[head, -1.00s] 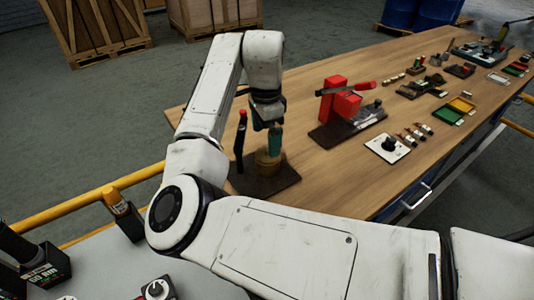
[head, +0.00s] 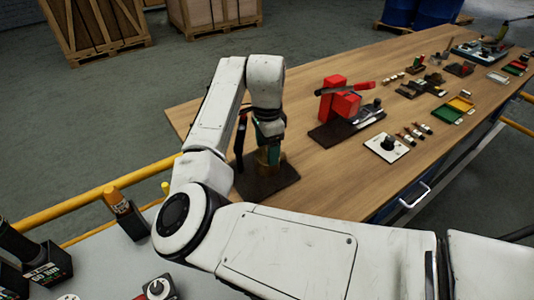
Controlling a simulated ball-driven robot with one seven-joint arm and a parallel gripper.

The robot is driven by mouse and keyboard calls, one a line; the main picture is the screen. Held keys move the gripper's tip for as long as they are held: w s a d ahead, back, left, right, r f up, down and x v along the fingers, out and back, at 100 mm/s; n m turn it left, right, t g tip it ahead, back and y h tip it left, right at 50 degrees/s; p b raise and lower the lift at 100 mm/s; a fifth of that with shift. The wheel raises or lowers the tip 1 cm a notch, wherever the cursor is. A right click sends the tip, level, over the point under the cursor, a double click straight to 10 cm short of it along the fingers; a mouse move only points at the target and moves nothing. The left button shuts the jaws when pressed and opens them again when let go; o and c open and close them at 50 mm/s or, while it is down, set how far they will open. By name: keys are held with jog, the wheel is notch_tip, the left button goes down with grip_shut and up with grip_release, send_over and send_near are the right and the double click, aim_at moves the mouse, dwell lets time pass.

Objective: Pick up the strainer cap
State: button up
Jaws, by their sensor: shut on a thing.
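A brass-coloured strainer body (head: 270,160) stands on a dark base plate (head: 268,184) at the near left end of the wooden bench. My gripper (head: 269,148) points down over it, with its dark and teal tip at the top of the brass part. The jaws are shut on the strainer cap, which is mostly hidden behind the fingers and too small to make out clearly. The cap still appears to be at the strainer body, with no gap that I can see. A dark upright post or lever stands just left of the gripper.
A red unit (head: 342,100) on a dark plate stands right of the strainer. A white plate with a black knob (head: 388,147) and several small parts lie farther right. A yellow rail (head: 110,190) runs along the left. Bare wood lies between strainer and red unit.

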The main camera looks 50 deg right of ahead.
jog(key=c, duration=0.7)
